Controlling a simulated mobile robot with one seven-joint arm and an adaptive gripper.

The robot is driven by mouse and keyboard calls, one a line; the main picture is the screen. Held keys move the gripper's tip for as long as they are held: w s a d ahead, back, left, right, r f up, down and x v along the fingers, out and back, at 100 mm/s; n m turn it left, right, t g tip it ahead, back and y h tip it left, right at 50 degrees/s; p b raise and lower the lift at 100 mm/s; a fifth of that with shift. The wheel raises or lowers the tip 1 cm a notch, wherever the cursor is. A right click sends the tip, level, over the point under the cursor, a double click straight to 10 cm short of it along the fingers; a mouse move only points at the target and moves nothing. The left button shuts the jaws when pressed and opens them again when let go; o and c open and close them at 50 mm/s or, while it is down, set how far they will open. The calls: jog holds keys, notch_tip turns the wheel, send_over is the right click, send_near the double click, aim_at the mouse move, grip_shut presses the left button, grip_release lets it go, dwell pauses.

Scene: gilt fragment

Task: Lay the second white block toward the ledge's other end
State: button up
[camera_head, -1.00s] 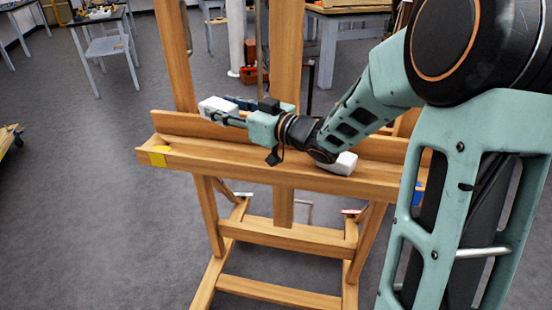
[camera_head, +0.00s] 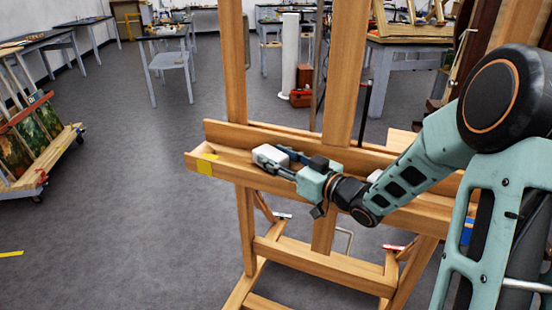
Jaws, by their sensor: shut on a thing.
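A wooden easel ledge (camera_head: 226,168) runs across the middle of the head view, with a yellow mark (camera_head: 207,164) near its left end. My gripper (camera_head: 281,162) is shut on a white block (camera_head: 268,155) over the ledge's left part, in front of its back board. The block is at or just above the ledge surface; I cannot tell whether it touches. Another white block (camera_head: 375,175) is on the ledge farther right, mostly hidden behind my arm.
The easel's two uprights (camera_head: 235,65) rise behind the ledge. A cart with paintings (camera_head: 35,145) stands at the left. Ledge space is clear between the held block and the yellow mark.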

jog(key=shift+s+f+b, duration=0.1)
jog(key=shift+f+b, duration=0.4)
jog(key=shift+f, duration=0.2)
jog(key=o, duration=0.7)
jog(key=shift+c, duration=0.2)
jog(key=shift+r, duration=0.2)
jog(key=p+v, duration=0.1)
jog(key=v, duration=0.7)
jog(key=r+p+v, duration=0.1)
jog(key=v, duration=0.3)
jog(key=shift+p, duration=0.35)
jog(key=shift+r, duration=0.1)
